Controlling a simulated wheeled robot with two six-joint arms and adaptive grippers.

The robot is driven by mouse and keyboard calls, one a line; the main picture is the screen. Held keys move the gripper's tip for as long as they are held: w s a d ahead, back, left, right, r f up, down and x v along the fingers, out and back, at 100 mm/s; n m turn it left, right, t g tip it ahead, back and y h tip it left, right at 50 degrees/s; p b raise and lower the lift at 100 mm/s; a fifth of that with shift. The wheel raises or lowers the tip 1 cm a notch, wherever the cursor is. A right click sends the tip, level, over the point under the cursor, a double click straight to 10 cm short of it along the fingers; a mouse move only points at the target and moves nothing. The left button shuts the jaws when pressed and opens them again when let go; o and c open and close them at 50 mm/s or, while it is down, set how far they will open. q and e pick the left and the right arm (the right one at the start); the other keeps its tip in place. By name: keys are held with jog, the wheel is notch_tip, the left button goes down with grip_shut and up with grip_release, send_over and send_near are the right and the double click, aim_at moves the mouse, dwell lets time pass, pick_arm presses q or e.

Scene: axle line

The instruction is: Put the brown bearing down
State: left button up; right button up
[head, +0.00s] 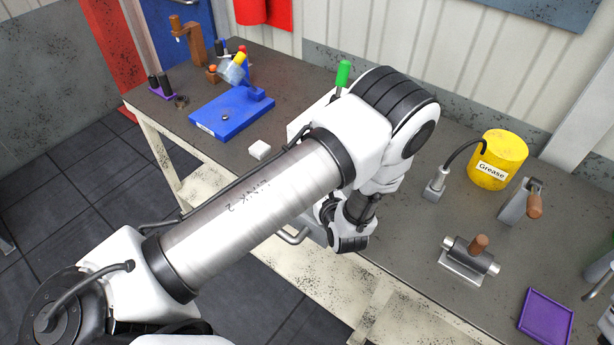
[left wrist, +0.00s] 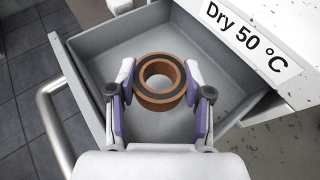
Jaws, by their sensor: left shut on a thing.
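The brown bearing (left wrist: 160,82), a ring with a dark band on its face, is between the fingers of my left gripper (left wrist: 159,91) in the left wrist view. The fingers with purple pads close on its two sides. The bearing is over the inside of an open grey drawer (left wrist: 105,54); I cannot tell whether it touches the drawer floor. The drawer belongs to a white unit labelled "Dry 50 °C" (left wrist: 246,36). In the head view my left arm hides the bearing and most of the drawer. My right gripper is not in view.
The drawer has a bar handle (left wrist: 57,125). On the bench stand a blue tray (head: 232,115), a white block (head: 260,150), a yellow grease tub (head: 497,160), a lever tool (head: 521,202), a metal fixture (head: 467,262) and a purple tray (head: 546,317).

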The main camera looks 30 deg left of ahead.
pick_arm(q)
jog(key=x, duration=0.5)
jog(key=shift+a+f, duration=0.15)
jog(key=shift+f, duration=0.15)
jog(key=x, duration=0.4)
jog(key=shift+w+a+f, duration=0.15)
jog(key=shift+w+f, duration=0.05)
jog(key=shift+f, duration=0.2)
jog(key=w+a+f+b, duration=0.2)
jog(key=b, duration=0.1)
jog(key=shift+a+f, duration=0.1)
jog(key=shift+f, duration=0.05)
jog(key=shift+w+a, duration=0.2)
jog(key=shift+f, duration=0.2)
jog(key=o, duration=1.4)
jog(key=shift+s+d+r, duration=0.1)
jog(key=shift+s, duration=0.05)
jog(key=shift+c, duration=0.2)
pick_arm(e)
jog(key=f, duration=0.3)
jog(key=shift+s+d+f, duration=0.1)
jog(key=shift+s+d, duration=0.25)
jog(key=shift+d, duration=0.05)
